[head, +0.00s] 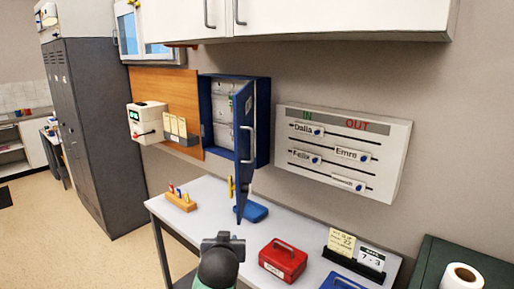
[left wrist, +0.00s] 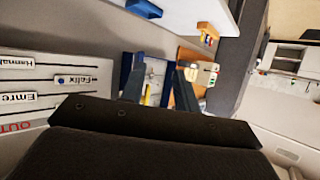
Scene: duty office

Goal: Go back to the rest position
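In the left wrist view my left gripper (left wrist: 158,92) shows two dark fingers standing apart with nothing visibly held between them. Behind them is the blue key cabinet (left wrist: 152,75), which appears turned in this view. In the head view the blue key cabinet (head: 262,110) hangs on the wall with its door (head: 244,150) open toward me. A yellow item (head: 230,188) shows at the door's left edge. A dark arm part of mine (head: 221,258) rises at the bottom centre, in front of the table; its fingers cannot be made out there. My right gripper is in neither view.
The white table (head: 215,215) holds a wooden block with pegs (head: 181,201), a red box (head: 283,261), a blue item (head: 254,212) and a card stand (head: 356,262). The in/out board (head: 345,150) is on the wall. A grey locker (head: 100,135) stands left; the floor left is clear.

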